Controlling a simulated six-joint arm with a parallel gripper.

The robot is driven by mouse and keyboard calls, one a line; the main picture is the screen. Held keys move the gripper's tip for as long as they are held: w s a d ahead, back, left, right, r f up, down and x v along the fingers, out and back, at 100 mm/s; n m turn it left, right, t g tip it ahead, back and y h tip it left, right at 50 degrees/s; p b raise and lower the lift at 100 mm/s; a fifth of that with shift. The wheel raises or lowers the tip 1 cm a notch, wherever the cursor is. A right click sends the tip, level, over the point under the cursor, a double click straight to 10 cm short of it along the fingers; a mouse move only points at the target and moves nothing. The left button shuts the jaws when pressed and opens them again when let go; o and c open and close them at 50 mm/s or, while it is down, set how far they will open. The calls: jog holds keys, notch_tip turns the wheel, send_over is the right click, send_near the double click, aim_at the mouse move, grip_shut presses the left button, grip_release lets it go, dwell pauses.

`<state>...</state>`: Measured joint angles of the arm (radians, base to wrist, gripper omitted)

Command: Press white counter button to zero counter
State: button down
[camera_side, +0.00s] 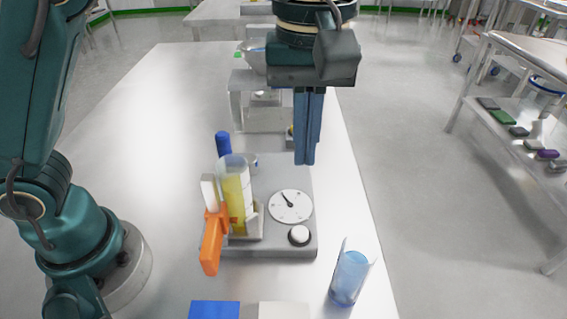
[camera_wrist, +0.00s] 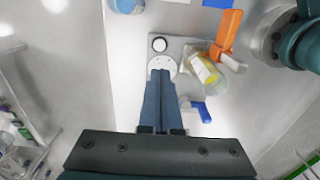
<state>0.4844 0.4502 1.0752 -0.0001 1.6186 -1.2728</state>
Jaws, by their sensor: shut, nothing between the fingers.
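The white counter button (camera_side: 299,234) is a round white cap in a dark ring at the front right corner of a grey device. It also shows in the wrist view (camera_wrist: 159,44), beyond the fingertips. A round white dial (camera_side: 291,206) with a dark pointer sits just behind the button; in the wrist view the fingertips cover part of it. My gripper (camera_side: 304,163) is shut and empty, pointing down above the device. It is apart from the button, behind it and higher. It also shows in the wrist view (camera_wrist: 160,73).
On the device stands a clear cylinder with yellow contents (camera_side: 237,196), with an orange handle (camera_side: 212,240) and a blue knob (camera_side: 223,144) beside it. A blue cup (camera_side: 350,276) stands front right. A blue block (camera_side: 214,310) lies in front. A grey-white apparatus (camera_side: 262,110) stands behind.

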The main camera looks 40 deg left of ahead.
aim_at(298, 231)
dwell(0.3)
notch_tip(298, 231, down, 14)
dwell(0.7)
jog(key=shift+s+f, duration=0.1)
jog(key=shift+f, duration=1)
notch_tip(298, 231, up, 15)
jog(key=shift+r, duration=0.2)
